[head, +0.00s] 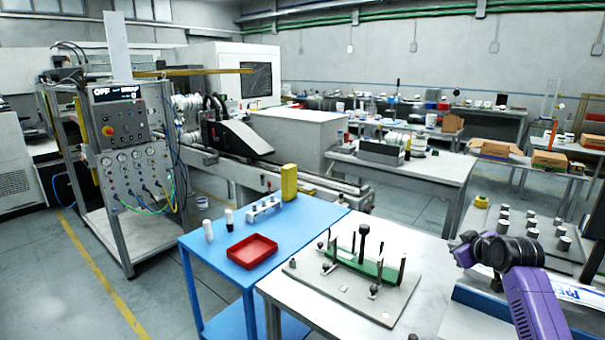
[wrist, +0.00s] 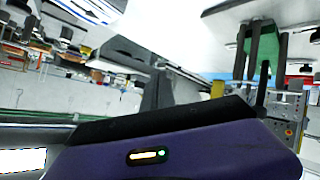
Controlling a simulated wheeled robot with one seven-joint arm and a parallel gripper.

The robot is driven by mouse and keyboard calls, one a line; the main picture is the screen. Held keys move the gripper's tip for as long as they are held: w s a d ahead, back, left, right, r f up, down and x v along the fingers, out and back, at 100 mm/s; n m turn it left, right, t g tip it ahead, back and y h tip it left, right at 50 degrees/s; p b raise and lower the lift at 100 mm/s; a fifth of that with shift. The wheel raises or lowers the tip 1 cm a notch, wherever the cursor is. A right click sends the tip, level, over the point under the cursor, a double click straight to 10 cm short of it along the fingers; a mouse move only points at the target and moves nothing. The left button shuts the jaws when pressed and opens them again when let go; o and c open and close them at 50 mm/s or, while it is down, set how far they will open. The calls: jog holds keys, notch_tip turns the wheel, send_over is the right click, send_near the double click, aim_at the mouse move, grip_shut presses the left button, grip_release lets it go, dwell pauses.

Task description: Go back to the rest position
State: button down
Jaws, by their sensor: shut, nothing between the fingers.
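My arm reaches in from the lower right of the head view, with a purple link and a black wrist. At its left end is my gripper (head: 463,251), small, shut and empty, above the right side of the white table (head: 425,300). It stands apart from the fixture, to its right. The fixture is a grey base plate (head: 335,292) with a green magazine (head: 367,268) and dark upright posts. The wrist view is upside down: the green magazine (wrist: 268,50) hangs at upper right, and my purple link fills the bottom. The fingertips do not show there.
A blue table (head: 215,248) at left holds a red tray (head: 252,251), a yellow block (head: 289,182) and small bottles. Several cylindrical parts (head: 532,228) stand on a grey plate behind my arm. A blue-edged bin (head: 495,312) lies below it.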

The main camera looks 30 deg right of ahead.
jog(key=w+a+f+m+t, duration=0.1)
jog(key=a+t, duration=0.1)
jog(key=a, duration=0.6)
jog(key=w+a+f+m+t, duration=0.1)
jog(key=a+f+m+t, duration=0.1)
jog(key=a, duration=0.6)
jog(key=s+a+f+m+t+h, duration=0.1)
jog(key=s+a, duration=0.2)
jog(key=a, duration=0.3)
jog(key=s+a+t, duration=0.1)
jog(key=s+a, duration=0.3)
jog(key=a, duration=0.3)
jog(key=s+a+n+y, duration=0.1)
jog(key=s+a+y, duration=0.1)
jog(key=s+a, duration=0.5)
jog(key=s+a+n+y, duration=0.2)
jog(key=s+a, duration=0.6)
jog(key=s, duration=0.6)
jog(key=s+a+f+n+g+y, duration=0.1)
jog(key=s+a+n+y, duration=0.1)
jog(key=s+a, duration=0.6)
jog(key=s+y, duration=0.1)
jog(key=s, duration=0.2)
jog(key=shift+s, duration=0.3)
